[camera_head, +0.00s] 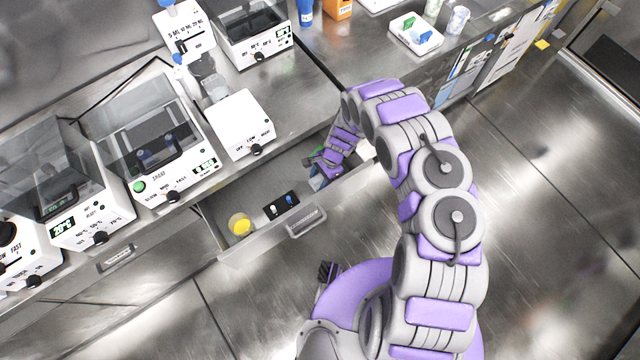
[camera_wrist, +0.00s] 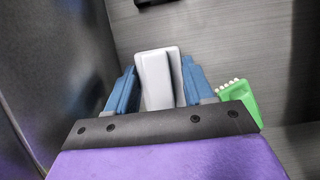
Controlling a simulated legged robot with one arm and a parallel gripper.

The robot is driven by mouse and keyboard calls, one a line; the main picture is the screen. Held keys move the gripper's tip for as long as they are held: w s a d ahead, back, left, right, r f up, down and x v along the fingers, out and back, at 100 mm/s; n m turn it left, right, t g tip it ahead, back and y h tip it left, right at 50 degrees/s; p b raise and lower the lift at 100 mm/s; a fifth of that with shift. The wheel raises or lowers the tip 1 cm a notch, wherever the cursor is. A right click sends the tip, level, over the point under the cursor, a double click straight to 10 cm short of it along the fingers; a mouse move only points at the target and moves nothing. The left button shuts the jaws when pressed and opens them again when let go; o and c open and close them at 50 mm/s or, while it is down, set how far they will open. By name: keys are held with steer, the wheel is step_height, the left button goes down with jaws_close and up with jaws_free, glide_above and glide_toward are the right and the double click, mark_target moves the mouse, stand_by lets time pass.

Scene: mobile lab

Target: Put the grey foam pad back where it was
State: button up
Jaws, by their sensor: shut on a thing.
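The grey foam pad (camera_wrist: 158,80) is a light grey block with rounded edges, seen in the wrist view between the two blue fingers of my gripper (camera_wrist: 160,85). My gripper is shut on it. In the head view my gripper (camera_head: 318,180) reaches down into the right part of an open drawer (camera_head: 230,252), and the pad cannot be made out clearly there. In the wrist view the pad is over the drawer floor; whether it touches the floor I cannot tell.
A green item with white tips (camera_wrist: 240,100) lies just right of my gripper. The drawer also holds a yellow round item (camera_head: 240,224) and a black block (camera_head: 281,205). The drawer wall (camera_wrist: 50,60) is close on the left. Lab devices (camera_head: 160,140) stand on the bench above.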

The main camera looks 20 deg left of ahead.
mark_target(318, 184)
steer(key=f, duration=0.2)
steer(key=a+f+b, duration=0.1)
steer(key=f, duration=0.1)
steer(key=shift+s+a, duration=0.1)
steer(key=shift+f, duration=0.15)
steer(key=shift+d+r, duration=0.2)
steer(key=shift+d, duration=0.35)
steer(key=shift+c, duration=0.3)
steer(key=shift+d+f, duration=0.1)
steer(key=o, duration=1)
steer(key=shift+a+f, duration=0.1)
steer(key=shift+a, duration=0.35)
steer(key=shift+d, duration=0.15)
